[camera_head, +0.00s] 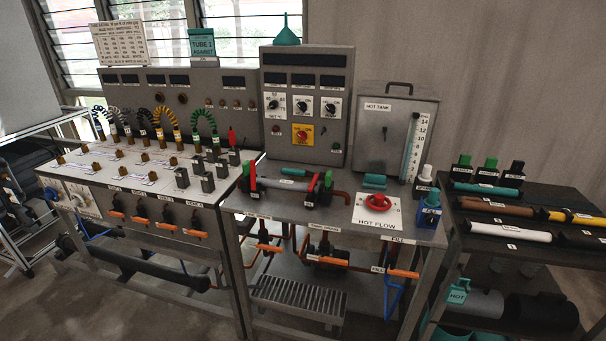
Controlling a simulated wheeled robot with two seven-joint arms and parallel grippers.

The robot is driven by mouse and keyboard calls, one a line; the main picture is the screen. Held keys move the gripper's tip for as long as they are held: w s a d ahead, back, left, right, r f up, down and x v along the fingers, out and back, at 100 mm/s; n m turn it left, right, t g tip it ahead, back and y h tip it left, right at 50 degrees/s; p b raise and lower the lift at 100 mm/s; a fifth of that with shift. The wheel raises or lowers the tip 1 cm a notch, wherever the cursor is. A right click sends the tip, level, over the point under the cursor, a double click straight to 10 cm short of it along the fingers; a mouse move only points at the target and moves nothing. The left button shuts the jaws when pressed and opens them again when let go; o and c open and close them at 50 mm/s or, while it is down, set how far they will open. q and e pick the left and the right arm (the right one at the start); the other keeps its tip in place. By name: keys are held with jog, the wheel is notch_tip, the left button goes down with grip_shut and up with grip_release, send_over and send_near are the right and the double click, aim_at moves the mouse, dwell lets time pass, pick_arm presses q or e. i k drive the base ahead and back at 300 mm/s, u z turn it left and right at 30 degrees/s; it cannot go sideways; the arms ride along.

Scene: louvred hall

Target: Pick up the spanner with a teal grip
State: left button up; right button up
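I cannot make out a clear spanner shape. A short teal piece (375,182) lies on the middle bench in front of the hot tank; it could be a grip, but it is too small to tell. A longer thin teal piece (299,173) lies behind the pipe section between two red and green fittings, partly hidden by it. Neither of my grippers is in view.
The middle bench (262,204) carries a red HOT FLOW handwheel (376,204) and a blue fitting (428,213). The hot tank (390,140) stands behind. A dark rack (455,207) at right holds several coloured tubes. Orange-handled valves (403,273) stick out at the front.

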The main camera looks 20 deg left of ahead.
aim_at(285, 170)
jog(key=u, duration=0.35)
jog(key=i, duration=1.05)
jog(key=z, duration=0.45)
